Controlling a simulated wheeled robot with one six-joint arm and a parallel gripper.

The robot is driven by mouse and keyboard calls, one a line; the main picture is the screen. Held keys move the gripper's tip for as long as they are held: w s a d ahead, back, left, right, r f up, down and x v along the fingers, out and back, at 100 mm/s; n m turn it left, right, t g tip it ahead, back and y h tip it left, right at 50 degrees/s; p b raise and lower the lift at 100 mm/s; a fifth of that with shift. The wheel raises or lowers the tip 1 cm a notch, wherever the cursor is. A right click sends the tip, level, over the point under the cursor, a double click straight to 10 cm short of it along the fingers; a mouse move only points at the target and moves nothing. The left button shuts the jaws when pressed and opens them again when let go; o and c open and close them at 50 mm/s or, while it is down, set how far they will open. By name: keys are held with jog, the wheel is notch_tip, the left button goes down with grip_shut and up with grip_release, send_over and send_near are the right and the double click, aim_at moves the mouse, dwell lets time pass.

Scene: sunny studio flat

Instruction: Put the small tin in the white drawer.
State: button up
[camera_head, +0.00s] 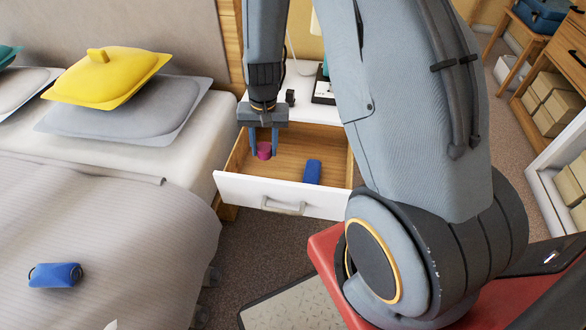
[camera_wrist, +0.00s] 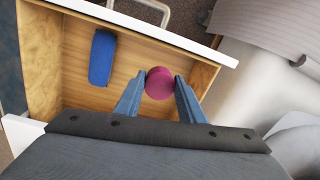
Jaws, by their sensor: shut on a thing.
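The white drawer (camera_head: 272,190) of the bedside unit is pulled open, with a bare wooden inside. The small tin (camera_head: 264,150) is a short, round, magenta piece. My gripper (camera_head: 264,146) points down over the open drawer and is shut on the tin. In the wrist view the tin (camera_wrist: 159,83) sits between the two blue fingertips (camera_wrist: 158,88), over the drawer floor. I cannot tell whether the tin touches the floor. The white drawer front (camera_wrist: 150,30) also shows in the wrist view.
A blue case (camera_head: 312,172) lies in the drawer, right of the tin, apart from it. Another blue item (camera_head: 55,275) lies on the bed (camera_head: 110,235). Small dark items stand on the white unit top (camera_head: 305,108) behind the drawer. Shelves with boxes (camera_head: 550,90) are at right.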

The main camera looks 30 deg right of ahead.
aim_at(259, 146)
jog(key=shift+w+f+m+t+b, duration=0.1)
jog(key=shift+w+f+m+b, duration=1.4)
jog(key=shift+f, duration=1.35)
jog(key=shift+w+f+m+t+b, duration=0.1)
jog(key=shift+w+f+m+b, duration=0.8)
jog(key=shift+f+b, duration=1.55)
jog(key=shift+w+f+m+t+b, duration=0.1)
jog(key=shift+w+f+m+b, duration=1.1)
jog(key=shift+f, duration=2.05)
jog(key=shift+s+f, duration=0.1)
jog(key=shift+s, duration=0.15)
jog(key=o, duration=1)
jog(key=shift+o, duration=0.2)
notch_tip(259, 146, up, 12)
jog(key=p, duration=0.2)
jog(key=s+a+r+n, duration=0.3)
jog(key=s+r+n, duration=0.15)
jog(key=r, duration=0.25)
jog(key=s+a+r+n, duration=0.3)
jog(key=s+r, duration=0.3)
jog(key=r, duration=0.1)
jog(key=s+a+r+n, duration=0.1)
jog(key=s+r+n, duration=0.2)
jog(key=s, duration=0.4)
jog(key=s+a+r+n, duration=0.1)
jog(key=s+r+n, duration=0.2)
jog(key=s, duration=0.4)
jog(key=shift+s+a+r+n+g, duration=0.2)
jog(key=shift+s+r+n+g, duration=0.15)
jog(key=shift+n, duration=0.3)
